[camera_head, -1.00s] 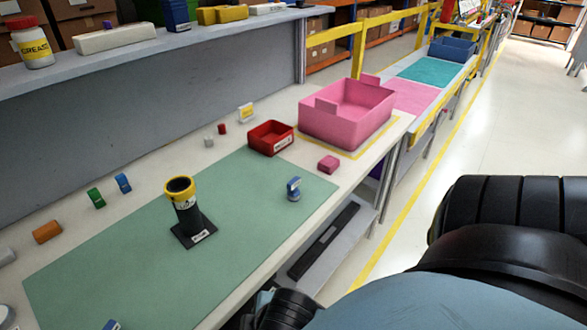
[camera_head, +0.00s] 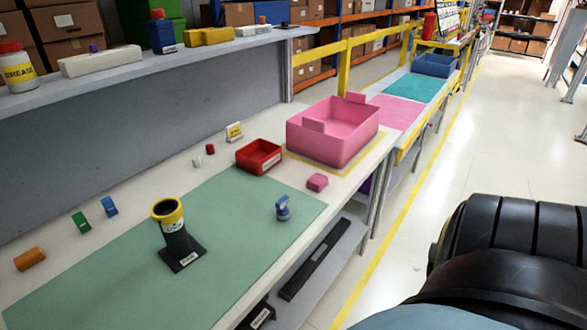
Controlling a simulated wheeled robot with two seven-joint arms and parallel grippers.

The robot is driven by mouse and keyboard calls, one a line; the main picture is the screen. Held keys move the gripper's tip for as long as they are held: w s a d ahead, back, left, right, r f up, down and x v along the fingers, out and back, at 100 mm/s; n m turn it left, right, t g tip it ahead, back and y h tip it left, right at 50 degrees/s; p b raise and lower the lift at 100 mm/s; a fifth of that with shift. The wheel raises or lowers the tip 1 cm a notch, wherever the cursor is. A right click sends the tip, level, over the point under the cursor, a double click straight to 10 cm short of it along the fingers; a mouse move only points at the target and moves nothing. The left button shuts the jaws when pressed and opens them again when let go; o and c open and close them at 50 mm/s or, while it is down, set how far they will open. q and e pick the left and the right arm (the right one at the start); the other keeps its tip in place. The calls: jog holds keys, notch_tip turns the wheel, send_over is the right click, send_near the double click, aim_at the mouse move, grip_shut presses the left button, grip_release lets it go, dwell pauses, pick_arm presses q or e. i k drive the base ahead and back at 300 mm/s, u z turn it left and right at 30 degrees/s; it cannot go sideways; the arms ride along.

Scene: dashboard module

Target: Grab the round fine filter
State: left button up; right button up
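No thing in the head view can be clearly told as the round fine filter. A black upright cylinder with a yellow rim (camera_head: 174,232) stands on a square black base on the green mat (camera_head: 110,265). A small blue and grey-white part (camera_head: 283,209) stands near the mat's right edge. Neither of my grippers is in view, and nothing is seen held. A large black rounded part of my own arm fills the lower right.
A red tray (camera_head: 259,158) and a pink bin (camera_head: 335,136) stand at the table's far end, beside a pink block (camera_head: 317,182). Green (camera_head: 81,222), blue (camera_head: 109,207) and orange (camera_head: 29,259) pieces lie along the mat's back. A shelf (camera_head: 150,72) runs above.

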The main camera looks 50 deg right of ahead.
aim_at(282, 212)
jog(key=z, duration=1.55)
